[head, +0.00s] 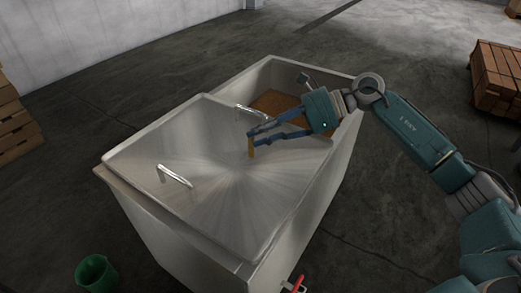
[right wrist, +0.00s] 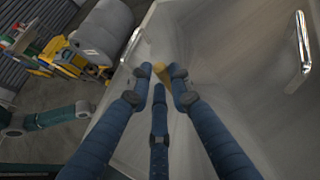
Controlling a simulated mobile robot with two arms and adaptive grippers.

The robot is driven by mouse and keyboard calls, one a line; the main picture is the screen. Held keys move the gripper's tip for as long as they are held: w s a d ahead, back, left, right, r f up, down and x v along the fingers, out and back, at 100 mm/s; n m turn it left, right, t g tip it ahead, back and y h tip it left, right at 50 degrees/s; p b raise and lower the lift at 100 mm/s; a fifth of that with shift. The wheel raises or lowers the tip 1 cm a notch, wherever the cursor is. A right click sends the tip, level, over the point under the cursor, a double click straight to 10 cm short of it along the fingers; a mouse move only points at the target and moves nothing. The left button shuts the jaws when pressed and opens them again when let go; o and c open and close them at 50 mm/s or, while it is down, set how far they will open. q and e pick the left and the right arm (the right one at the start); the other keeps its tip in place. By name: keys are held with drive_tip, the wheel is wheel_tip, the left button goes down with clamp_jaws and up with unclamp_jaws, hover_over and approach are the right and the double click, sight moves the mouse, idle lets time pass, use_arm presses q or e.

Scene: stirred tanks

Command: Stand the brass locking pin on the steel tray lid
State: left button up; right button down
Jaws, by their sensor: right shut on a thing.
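The brass locking pin (head: 251,148) is a small golden rod. It points downward, roughly upright, from the fingertips of my right gripper (head: 250,137), which is shut on it. In the right wrist view the pin (right wrist: 159,72) shows between the blue fingers, its far end partly hidden. The steel tray lid (head: 205,200) is a broad, shiny sheet covering the nearer part of the tank. The pin is over the lid's far right part; I cannot tell whether its lower end touches. My left gripper is not in view.
The lid carries two bright bar handles, one at left (head: 175,175) and one near the pin. The tank's far end is open, with brown contents (head: 275,102). A green bucket (head: 97,274) and a red valve handle (head: 296,284) are in front. Wooden crates (head: 497,78) stand right.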

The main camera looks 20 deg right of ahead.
sight(251, 148)
wheel_tip(251, 148, down, 5)
drive_tip(key=shift+r, duration=0.15)
drive_tip(key=shift+f, duration=0.3)
use_arm(q)
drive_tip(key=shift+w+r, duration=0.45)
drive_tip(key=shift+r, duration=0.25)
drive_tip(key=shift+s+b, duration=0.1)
drive_tip(key=shift+b, duration=0.2)
use_arm(e)
drive_tip(key=c, duration=1.9)
unclamp_jaws()
drive_tip(key=o, duration=0.3)
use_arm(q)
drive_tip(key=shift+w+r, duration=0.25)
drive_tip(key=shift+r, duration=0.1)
